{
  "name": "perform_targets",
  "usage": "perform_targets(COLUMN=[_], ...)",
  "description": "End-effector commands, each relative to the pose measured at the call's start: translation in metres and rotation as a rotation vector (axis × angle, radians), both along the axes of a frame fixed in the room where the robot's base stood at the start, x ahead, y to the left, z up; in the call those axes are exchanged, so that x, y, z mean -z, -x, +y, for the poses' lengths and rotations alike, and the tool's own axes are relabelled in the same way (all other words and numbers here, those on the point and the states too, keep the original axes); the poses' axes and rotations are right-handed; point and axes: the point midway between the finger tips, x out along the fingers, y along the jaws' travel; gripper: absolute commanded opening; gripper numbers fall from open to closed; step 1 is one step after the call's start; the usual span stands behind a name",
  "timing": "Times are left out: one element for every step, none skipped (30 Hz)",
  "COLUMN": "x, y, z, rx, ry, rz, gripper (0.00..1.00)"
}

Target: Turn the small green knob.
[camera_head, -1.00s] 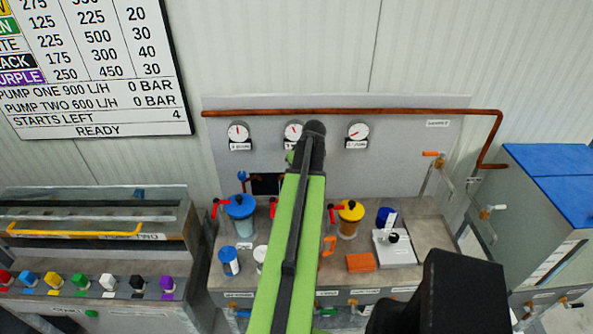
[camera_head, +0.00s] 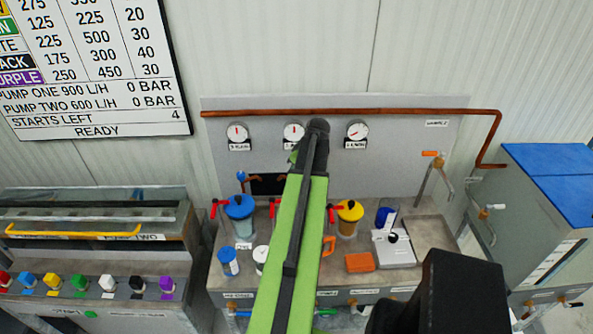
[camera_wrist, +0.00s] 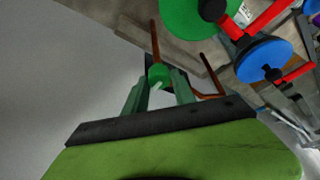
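A small round green knob (camera_wrist: 158,75) with a pale stub shows in the wrist view, in line with the gap between my fingertips. My gripper (camera_wrist: 160,82) has its two green fingers apart, one on each side of the knob. I cannot tell whether either finger touches it. In the head view my gripper (camera_head: 295,157) is mostly hidden behind the end of my arm, in front of the grey gauge panel. The knob is hidden there.
A large green disc (camera_wrist: 195,12) and a blue lid (camera_wrist: 263,60) with red handles lie close by in the wrist view. Blue-lidded (camera_head: 240,207) and yellow-lidded (camera_head: 350,211) jars stand on the bench. A copper pipe (camera_head: 400,112) crosses the panel above.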

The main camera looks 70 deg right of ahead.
Motion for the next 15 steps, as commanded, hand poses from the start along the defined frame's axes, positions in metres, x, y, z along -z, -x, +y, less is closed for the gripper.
perform_targets(x=[0.0006, 0.0006, 0.0005, 0.0005, 0.0004, 0.0004, 0.0004, 0.0004, 0.0003, 0.0003, 0.0003, 0.0001, -0.0003, -0.0011, -0.0029], y=[-0.0011, -0.0010, -0.0009, -0.0009, -0.0008, -0.0007, -0.0005, -0.0005, -0.0004, -0.0003, -0.0003, -0.0003, -0.0001, 0.0001, 0.0005], z=[0.0017, 0.0015, 0.0014, 0.0013, 0.0011, 0.0009, 0.0009, 0.0007, 0.0006, 0.0005, 0.0004, 0.0003, 0.0004, 0.0004, 0.0005], rx=[-0.002, -0.002, -0.002, -0.002, -0.002, -0.001, -0.001, 0.000, 0.000, 0.000, 0.000, 0.000, 0.000, 0.000, 0.001], ry=[-0.003, -0.003, -0.003, -0.003, -0.002, -0.002, -0.002, -0.001, -0.001, -0.001, -0.001, 0.000, 0.000, 0.000, 0.000], rz=[0.000, 0.000, 0.000, 0.000, 0.000, 0.000, 0.000, 0.001, 0.000, 0.000, 0.000, 0.000, 0.000, 0.000, 0.000], gripper=[0.37, 0.41, 0.46, 0.50, 0.51, 0.51, 0.51, 0.51, 0.51, 0.51, 0.51, 0.51, 0.51, 0.51, 0.51])
